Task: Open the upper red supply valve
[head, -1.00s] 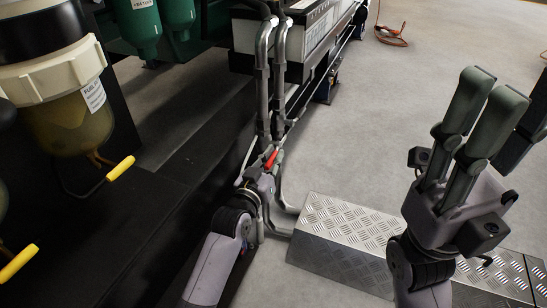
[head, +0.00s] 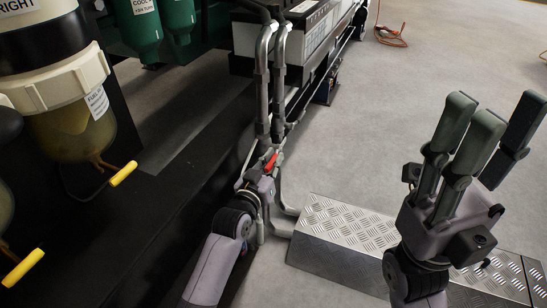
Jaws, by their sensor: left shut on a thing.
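The red valve handle (head: 271,161) shows as a small red lever on the grey vertical pipes (head: 263,85), low in the middle of the head view. My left gripper (head: 266,172) reaches it from below and is shut on it. The gripper hides most of the valve body, and its fingers are hard to make out. My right gripper (head: 492,120) is at the right, raised above the floor, with its fingers pointing up and spread apart. It is open and empty.
A silver tread-plate step (head: 345,235) lies on the floor between my arms. Yellow-handled drain levers (head: 123,173) and a fuel filter bowl (head: 70,125) are at the left. A dark base rail (head: 165,215) runs beside my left arm. Grey floor is clear behind the step.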

